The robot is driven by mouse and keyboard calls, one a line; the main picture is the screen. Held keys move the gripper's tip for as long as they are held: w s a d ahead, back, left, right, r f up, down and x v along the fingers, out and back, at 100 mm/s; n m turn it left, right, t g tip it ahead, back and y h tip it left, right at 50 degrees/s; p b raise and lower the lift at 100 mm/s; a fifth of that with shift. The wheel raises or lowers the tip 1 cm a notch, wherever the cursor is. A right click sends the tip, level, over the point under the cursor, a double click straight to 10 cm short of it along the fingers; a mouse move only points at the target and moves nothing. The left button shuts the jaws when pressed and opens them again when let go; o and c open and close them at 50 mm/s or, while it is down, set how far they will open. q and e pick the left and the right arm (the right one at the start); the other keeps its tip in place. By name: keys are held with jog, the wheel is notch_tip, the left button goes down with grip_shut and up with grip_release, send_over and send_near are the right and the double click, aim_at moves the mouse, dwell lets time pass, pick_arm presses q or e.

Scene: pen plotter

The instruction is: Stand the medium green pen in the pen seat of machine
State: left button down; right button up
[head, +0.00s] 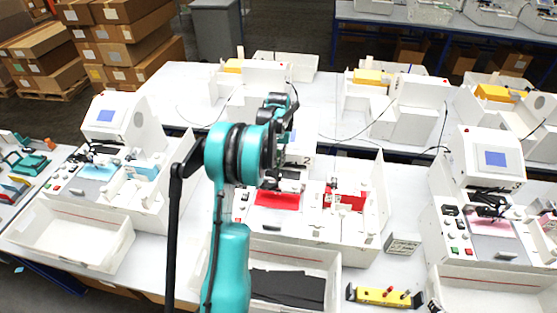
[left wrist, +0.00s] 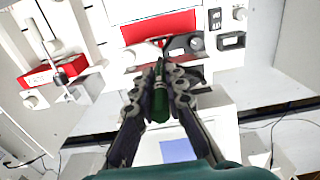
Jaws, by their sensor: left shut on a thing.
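The machine labelled 2, with a red bed (head: 278,199), stands in the middle of the head view, partly hidden by my left arm. Its dark pen carriage (head: 291,183) is just behind the bed; the carriage also shows in the left wrist view (left wrist: 182,44). My left gripper (left wrist: 160,72) is shut on the green pen (left wrist: 160,103), close to the carriage. The pen lies between the fingers, its lower end towards the carriage. I cannot tell whether it touches the seat. In the head view the pen and fingertips are hidden or too small to make out.
A yellow pen rack (head: 385,296) with red-topped pens lies at the front right. A white tray (head: 335,262) with dark sheets is in front of the machine. Similar machines stand to the left (head: 110,125) and right (head: 490,155).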

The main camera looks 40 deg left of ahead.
aim_at(278, 169)
pick_arm(q)
jog(key=shift+s+f+b, duration=0.15)
jog(key=shift+f+b, duration=0.3)
jog(key=shift+f, duration=0.1)
jog(key=shift+f+b, duration=1.8)
jog(key=shift+f, duration=0.5)
jog(key=shift+b, duration=0.55)
notch_tip(278, 169, down, 8)
jog(key=b, duration=0.5)
jog(key=shift+r+b, duration=0.15)
jog(key=shift+b, duration=0.25)
dwell(1.6)
jog(key=c, duration=1.5)
grip_release()
jog(key=shift+r, duration=0.1)
notch_tip(278, 169, up, 12)
